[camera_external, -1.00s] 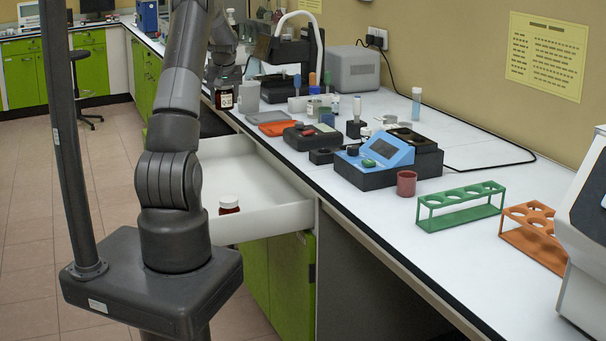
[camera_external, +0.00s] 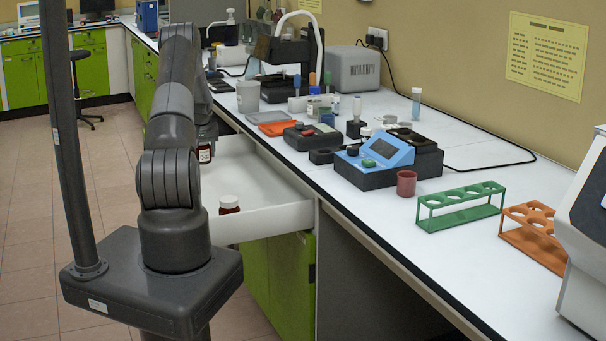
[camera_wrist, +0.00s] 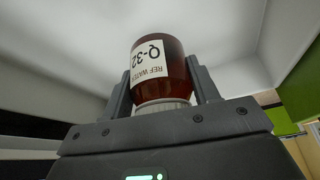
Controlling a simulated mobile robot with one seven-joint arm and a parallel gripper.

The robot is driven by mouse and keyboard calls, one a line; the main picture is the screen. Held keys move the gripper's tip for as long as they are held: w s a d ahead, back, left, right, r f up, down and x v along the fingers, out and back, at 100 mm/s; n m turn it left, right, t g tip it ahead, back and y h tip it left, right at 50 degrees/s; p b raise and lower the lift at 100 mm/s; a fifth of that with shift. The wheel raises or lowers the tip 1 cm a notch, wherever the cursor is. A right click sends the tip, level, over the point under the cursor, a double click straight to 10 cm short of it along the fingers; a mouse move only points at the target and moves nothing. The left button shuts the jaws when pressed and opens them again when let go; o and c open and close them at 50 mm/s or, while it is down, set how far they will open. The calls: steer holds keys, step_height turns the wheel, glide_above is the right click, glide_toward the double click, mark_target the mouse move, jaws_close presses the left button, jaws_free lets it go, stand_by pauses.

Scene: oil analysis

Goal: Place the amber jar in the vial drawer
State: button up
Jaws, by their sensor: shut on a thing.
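The amber jar (camera_wrist: 172,72), dark red-brown with a white label reading "REF WATER" and "Q-32", is clasped between the two fingers of my gripper (camera_wrist: 160,88) in the wrist view. In the external view the jar (camera_external: 205,153) hangs below my gripper, over the far left part of the open white vial drawer (camera_external: 262,172). My arm hides much of the drawer's left side. Whether the jar touches the drawer floor cannot be told. A second amber jar with a white cap (camera_external: 229,204) stands in the near end of the drawer.
The white bench (camera_external: 330,185) runs along the drawer's right side. It carries an orange tray (camera_external: 277,127), a blue-topped instrument (camera_external: 385,155), a red cup (camera_external: 406,183) and a green rack (camera_external: 460,206). The drawer's middle is clear.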

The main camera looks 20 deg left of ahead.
steer(key=shift+w+a+f, duration=0.15)
steer(key=shift+a+f, duration=0.3)
steer(key=shift+a, duration=0.35)
steer(key=shift+f, duration=2)
steer(key=shift+f, duration=0.1)
steer(key=o, duration=1.1)
